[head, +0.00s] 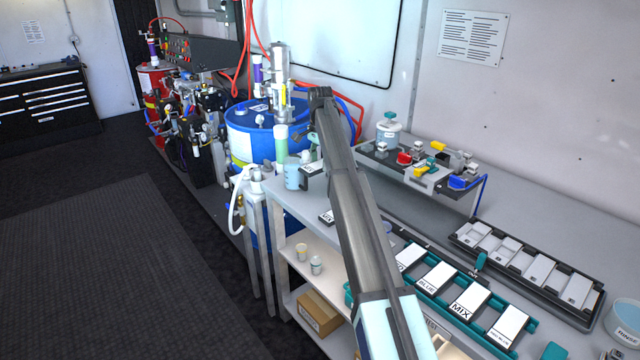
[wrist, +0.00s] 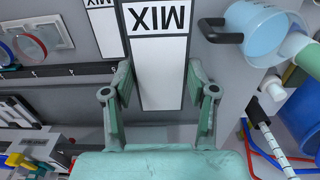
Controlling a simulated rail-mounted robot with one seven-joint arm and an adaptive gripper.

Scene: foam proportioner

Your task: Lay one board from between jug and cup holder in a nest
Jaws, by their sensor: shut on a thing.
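My gripper (wrist: 157,85) is shut on a white board with a dark edge and the word MIX (wrist: 160,70). The held board (head: 312,168) also shows in the head view, above the bench beside the blue jug (head: 292,178). A second MIX board (head: 327,216) lies lower on the bench; in the wrist view it (wrist: 103,28) is left of the held one. The jug (wrist: 262,32) is at the wrist view's upper right. A holder with ring shapes (wrist: 42,42) is at its upper left. A black tray (head: 525,268) has several pale nests.
A teal rack (head: 533,350) with several labelled boards lies in front of the black tray. A raised shelf with coloured valves (head: 430,175) and a clear container stands at the back. A blue drum (head: 255,130) is beyond the bench end.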

